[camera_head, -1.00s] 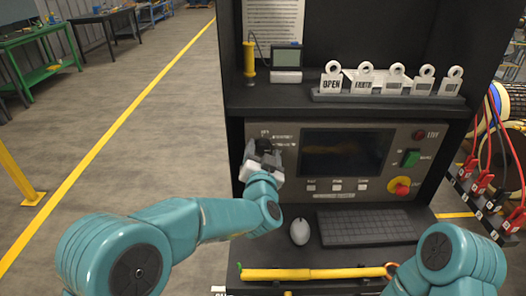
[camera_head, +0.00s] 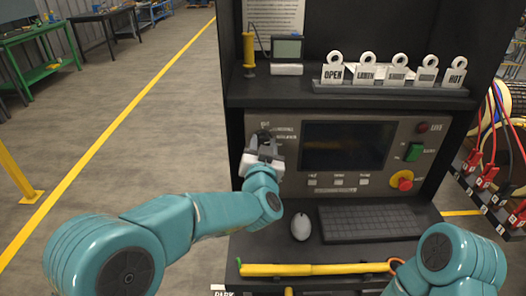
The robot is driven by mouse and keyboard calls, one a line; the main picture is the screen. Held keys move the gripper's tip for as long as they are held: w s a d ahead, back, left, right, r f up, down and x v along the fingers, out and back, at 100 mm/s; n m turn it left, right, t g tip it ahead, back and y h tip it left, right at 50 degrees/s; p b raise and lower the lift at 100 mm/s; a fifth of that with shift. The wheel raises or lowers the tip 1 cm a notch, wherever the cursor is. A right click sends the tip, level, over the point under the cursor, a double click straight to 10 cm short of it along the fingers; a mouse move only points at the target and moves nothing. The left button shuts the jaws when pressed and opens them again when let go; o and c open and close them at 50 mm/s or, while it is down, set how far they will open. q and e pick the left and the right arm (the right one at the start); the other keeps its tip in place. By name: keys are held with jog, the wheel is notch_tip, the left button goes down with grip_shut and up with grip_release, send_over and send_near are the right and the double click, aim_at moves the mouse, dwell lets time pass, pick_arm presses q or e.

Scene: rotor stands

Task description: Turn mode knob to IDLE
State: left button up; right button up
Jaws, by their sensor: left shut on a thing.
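The mode knob (camera_head: 265,136) is a small black knob at the left of the grey control panel (camera_head: 404,132). My left gripper (camera_head: 264,147) is shut on the knob, and its jaws hide much of it. Labels stand around the knob, but they are too small and blurred to read surely, so I cannot tell which mode it points to. My right arm comes in at the lower right; its gripper is not in view.
The panel has a dark screen (camera_head: 346,146), a green switch (camera_head: 414,152) and a red-yellow emergency button (camera_head: 404,181). Below lie a mouse (camera_head: 301,227), a keyboard (camera_head: 368,222) and a yellow bar (camera_head: 315,269). Tags (camera_head: 396,70) stand on the shelf above.

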pick_arm(q)
jog(key=shift+f+n+y+b, duration=0.15)
jog(key=shift+n+y+b, duration=0.15)
jog(key=shift+n+b, duration=6.5)
jog(key=n+p, duration=0.2)
jog(key=shift+n, duration=0.3)
jog(key=o, duration=1.1)
jog(key=shift+a, duration=0.1)
jog(key=shift+c, duration=0.2)
jog(key=shift+s, duration=0.1)
jog(key=s+b, duration=0.1)
jog(key=s, duration=1.5)
jog(key=shift+f, duration=0.2)
jog(key=shift+s, duration=0.15)
